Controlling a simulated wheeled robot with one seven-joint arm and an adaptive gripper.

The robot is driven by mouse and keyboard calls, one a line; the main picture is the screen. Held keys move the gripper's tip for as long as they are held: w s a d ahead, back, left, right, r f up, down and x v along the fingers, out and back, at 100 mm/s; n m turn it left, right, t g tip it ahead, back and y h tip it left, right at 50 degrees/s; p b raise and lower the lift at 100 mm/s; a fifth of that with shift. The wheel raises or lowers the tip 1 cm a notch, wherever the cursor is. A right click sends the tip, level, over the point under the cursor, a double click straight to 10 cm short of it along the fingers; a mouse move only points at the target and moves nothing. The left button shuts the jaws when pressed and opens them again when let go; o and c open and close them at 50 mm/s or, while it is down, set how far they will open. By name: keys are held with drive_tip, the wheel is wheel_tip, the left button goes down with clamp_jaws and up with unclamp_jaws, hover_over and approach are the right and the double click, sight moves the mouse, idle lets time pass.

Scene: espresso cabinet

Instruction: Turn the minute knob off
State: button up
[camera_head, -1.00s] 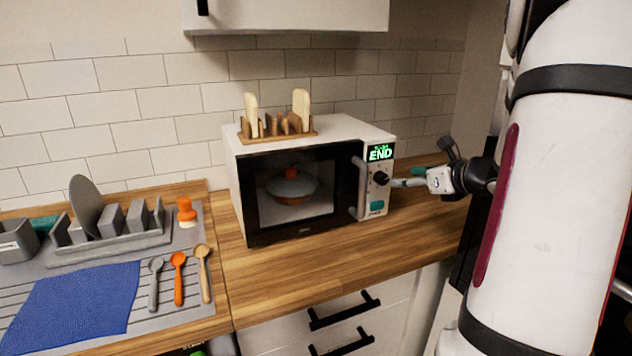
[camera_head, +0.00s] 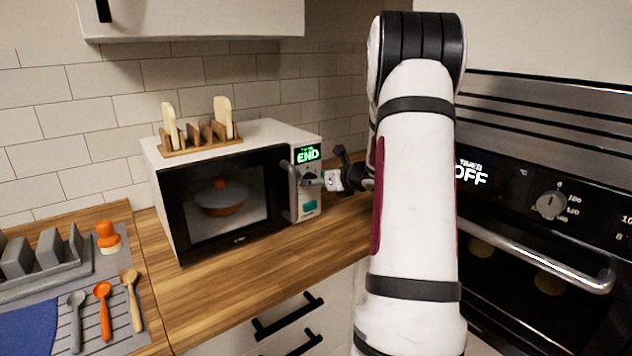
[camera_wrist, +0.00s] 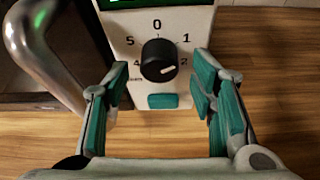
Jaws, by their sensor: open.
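The microwave (camera_head: 225,200) stands on the wooden counter with its door shut and a green END on its display. In the wrist view its round black knob (camera_wrist: 158,52) sits on the white panel, ringed by numerals with 0 at the top. Its pale pointer mark faces lower right, towards the 2 or just below it. My gripper (camera_wrist: 152,85) is open, its green-padded fingers on either side of the knob, apart from it and empty. In the head view my gripper (camera_head: 318,181) is beside the panel and hides most of the knob.
The microwave's metal door handle (camera_wrist: 42,55) is close left of my left finger. A green button (camera_wrist: 162,101) lies below the knob. An oven (camera_head: 540,230) with a TIMER OFF display is at the right.

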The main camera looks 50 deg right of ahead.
drive_tip(key=shift+w+d+f, duration=0.1)
drive_tip(key=shift+w+f, duration=0.1)
drive_tip(key=shift+w, duration=0.3)
drive_tip(key=c, duration=1.1)
drive_tip(key=shift+c, duration=0.2)
